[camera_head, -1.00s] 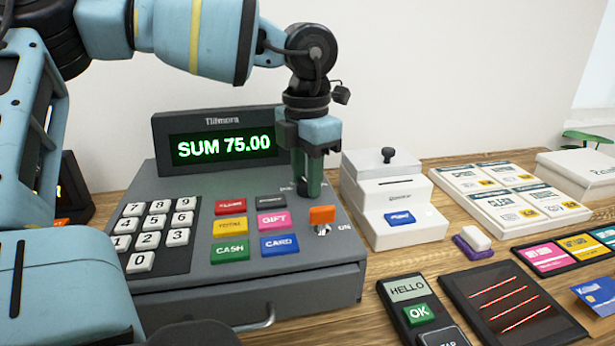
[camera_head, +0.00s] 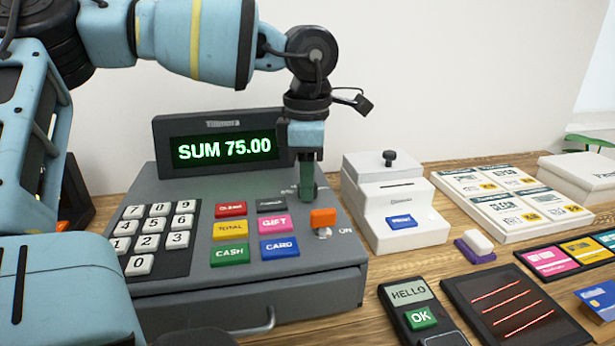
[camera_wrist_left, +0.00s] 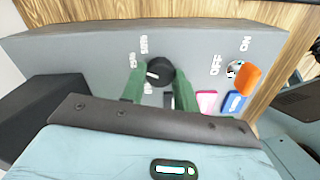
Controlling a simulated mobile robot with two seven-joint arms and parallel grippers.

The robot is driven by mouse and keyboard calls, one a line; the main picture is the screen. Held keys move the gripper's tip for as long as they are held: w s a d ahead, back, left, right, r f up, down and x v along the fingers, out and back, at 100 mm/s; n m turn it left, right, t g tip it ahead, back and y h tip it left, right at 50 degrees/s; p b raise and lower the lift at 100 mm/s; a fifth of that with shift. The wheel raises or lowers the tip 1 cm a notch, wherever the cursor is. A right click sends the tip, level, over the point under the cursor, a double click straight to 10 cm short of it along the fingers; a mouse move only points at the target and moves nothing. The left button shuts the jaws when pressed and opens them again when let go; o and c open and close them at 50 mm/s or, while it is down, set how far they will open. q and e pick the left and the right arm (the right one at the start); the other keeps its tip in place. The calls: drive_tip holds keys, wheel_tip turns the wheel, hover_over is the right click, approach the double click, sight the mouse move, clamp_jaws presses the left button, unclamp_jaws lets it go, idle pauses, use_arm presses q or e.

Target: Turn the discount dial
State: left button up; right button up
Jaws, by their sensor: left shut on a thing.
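The cash register (camera_head: 330,270) stands on the wooden counter, its display reading SUM 75.00. The discount dial (camera_wrist_left: 160,68) is a round black knob with a white mark on the register's sloped top, with percent labels around its left side. The white mark points roughly left in the left wrist view, near the middle label. My left gripper (camera_head: 307,192) points down at the register's top right; in the left wrist view its green fingers (camera_wrist_left: 160,80) sit on both sides of the dial, shut on it. In the head view the fingers mostly hide the dial. My right gripper is not in view.
An orange-handled OFF/ON switch (camera_head: 323,217) sits just in front of the dial. Coloured keys (camera_head: 275,223) and a number pad (camera_head: 150,235) lie to the left. A white printer-like box (camera_head: 395,210) stands close on the right. A card terminal (camera_head: 415,310) lies at front.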

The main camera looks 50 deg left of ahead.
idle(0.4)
use_arm(q)
drive_tip(key=o, duration=1)
drive_tip(key=shift+r, duration=0.1)
wheel_tip(320, 180, up, 8)
drive_tip(key=shift+f, duration=0.15)
idle(0.3)
